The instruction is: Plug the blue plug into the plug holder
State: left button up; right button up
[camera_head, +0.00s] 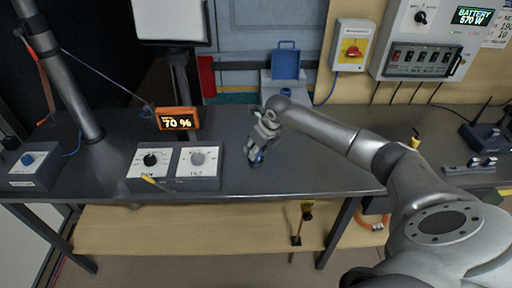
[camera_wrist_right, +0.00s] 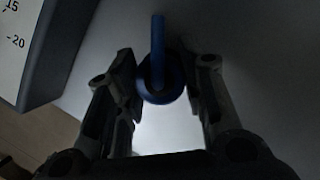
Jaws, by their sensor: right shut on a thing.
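My right gripper (camera_head: 255,153) points down over the grey table, just right of the control boxes. It is shut on the blue plug (camera_head: 259,157). In the right wrist view, the blue plug (camera_wrist_right: 161,84) sits between the fingers of my right gripper (camera_wrist_right: 162,82), with a blue cable or stem extending toward the top. The plug is small and partly hidden by the fingers in the head view. A grey box with a raised blue lid (camera_head: 286,64) stands at the back against the wall and looks like the plug holder. Its opening is hard to make out. My left gripper is out of view.
Two dial boxes, PAN (camera_head: 150,160) and TILT (camera_head: 198,158), stand left of my right gripper. An orange display (camera_head: 177,119) is behind them. A yellow switch box (camera_head: 351,46) hangs on the wall. The table right of the gripper is mostly clear beneath my arm.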

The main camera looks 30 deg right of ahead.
jog(key=shift+f, duration=0.35)
jog(key=o, duration=1.2)
jog(key=v, duration=1.2)
jog(key=shift+a, duration=0.1)
